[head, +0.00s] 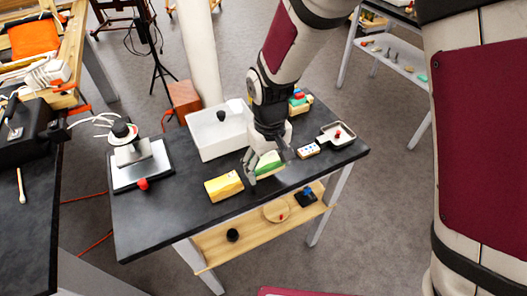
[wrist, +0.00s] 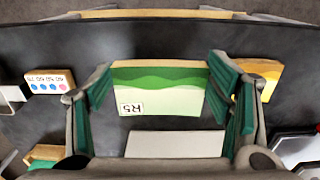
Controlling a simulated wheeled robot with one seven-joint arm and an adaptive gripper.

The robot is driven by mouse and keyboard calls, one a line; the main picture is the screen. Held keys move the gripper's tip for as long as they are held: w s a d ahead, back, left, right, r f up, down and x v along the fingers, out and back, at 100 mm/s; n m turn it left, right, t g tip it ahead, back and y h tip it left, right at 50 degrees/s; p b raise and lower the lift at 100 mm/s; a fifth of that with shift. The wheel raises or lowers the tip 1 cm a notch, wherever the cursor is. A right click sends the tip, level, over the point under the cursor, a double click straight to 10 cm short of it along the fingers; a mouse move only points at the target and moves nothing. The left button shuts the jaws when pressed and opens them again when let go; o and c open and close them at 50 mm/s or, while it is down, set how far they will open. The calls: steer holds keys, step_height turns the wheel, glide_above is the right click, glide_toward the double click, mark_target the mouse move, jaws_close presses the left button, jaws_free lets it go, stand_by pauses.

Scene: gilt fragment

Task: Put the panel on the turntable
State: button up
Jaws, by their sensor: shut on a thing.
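The panel (head: 268,162) is a small board painted in green bands with a pale lower part. In the wrist view the panel (wrist: 160,80) lies between the two fingers and shows an "R5" label. My gripper (head: 265,172) is shut on its two side edges, over the front middle of the dark table. I cannot tell whether the panel touches the tabletop. A round wooden disc (head: 276,211) with a red spot lies on the shelf below; I cannot tell if it is the turntable.
On the dark table (head: 150,225), a yellow block (head: 224,186) lies left of my gripper. A white bin (head: 215,138) stands behind, and a dotted card block (head: 308,150) and small tray (head: 337,135) are right. A stand on a plate (head: 140,165) occupies the left. The front left is clear.

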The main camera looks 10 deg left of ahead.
mark_target(262, 161)
steer(key=shift+w+a+f, duration=0.15)
steer(key=shift+w+a, duration=0.8)
steer(key=shift+w, duration=0.25)
steer(key=shift+f, duration=1.75)
steer(key=shift+f, duration=0.1)
steer(key=o, duration=1.3)
steer(key=shift+c, duration=0.2)
